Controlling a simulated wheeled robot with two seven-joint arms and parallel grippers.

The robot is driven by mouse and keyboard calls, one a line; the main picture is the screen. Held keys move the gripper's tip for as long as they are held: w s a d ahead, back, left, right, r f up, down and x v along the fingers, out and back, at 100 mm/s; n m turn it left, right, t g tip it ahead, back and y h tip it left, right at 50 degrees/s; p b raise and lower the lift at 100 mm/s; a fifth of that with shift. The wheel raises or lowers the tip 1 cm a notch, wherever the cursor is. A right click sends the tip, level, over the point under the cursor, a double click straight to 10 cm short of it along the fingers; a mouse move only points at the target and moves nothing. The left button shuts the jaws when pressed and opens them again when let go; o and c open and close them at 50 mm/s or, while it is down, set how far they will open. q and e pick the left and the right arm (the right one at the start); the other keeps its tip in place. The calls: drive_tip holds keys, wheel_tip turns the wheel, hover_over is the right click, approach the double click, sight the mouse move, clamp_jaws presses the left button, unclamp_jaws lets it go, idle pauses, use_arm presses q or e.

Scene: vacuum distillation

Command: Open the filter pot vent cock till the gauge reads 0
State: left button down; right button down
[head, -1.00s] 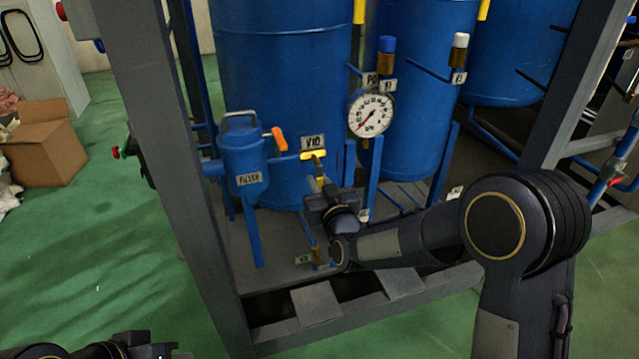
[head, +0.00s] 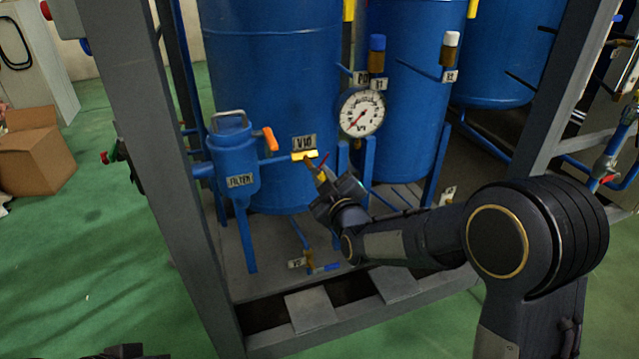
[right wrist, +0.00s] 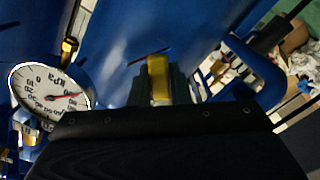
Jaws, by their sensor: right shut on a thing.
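The blue filter pot (head: 232,160), labelled FILTER, stands at centre left in the head view. It has a grey lid handle and an orange lever (head: 270,139). A side pipe leads right to a yellow cock (head: 304,156) under a V10 label. My right gripper (head: 322,178) is at this cock from below right. In the right wrist view its fingers (right wrist: 155,90) are shut on a yellow part of the cock (right wrist: 158,68). A thin red piece (head: 323,160) shows beside it. The round white gauge (head: 361,112) has its red needle toward lower left; its exact reading is unclear.
Large blue tanks (head: 270,80) stand close behind. A grey frame post (head: 150,150) is at left. Another small valve with a blue lever (head: 325,268) sits low on the frame. A cardboard box (head: 35,155) stands on the green floor. Part of my left arm shows at the bottom edge.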

drive_tip(key=n, duration=0.1)
drive_tip(key=r+n, duration=0.1)
drive_tip(key=n, duration=0.1)
drive_tip(key=d+n, duration=0.1)
drive_tip(key=shift+w+r+n, duration=0.15)
drive_tip(key=shift+r+n, duration=0.1)
drive_tip(key=shift+n, duration=0.05)
drive_tip(key=shift+w+d+r+n, duration=0.15)
drive_tip(key=shift+r+n, duration=0.3)
drive_tip(key=shift+n, duration=0.7)
drive_tip(key=shift+s+d+r+n, duration=0.1)
drive_tip(key=shift+r+n, duration=0.3)
drive_tip(key=shift+n, duration=0.75)
drive_tip(key=c, duration=1.4)
unclamp_jaws()
drive_tip(key=shift+o, duration=0.2)
drive_tip(key=p+v, duration=0.1)
drive_tip(key=v, duration=0.6)
drive_tip(key=shift+s+p, duration=0.3)
drive_tip(key=shift+p, duration=0.1)
drive_tip(key=shift+d, duration=0.1)
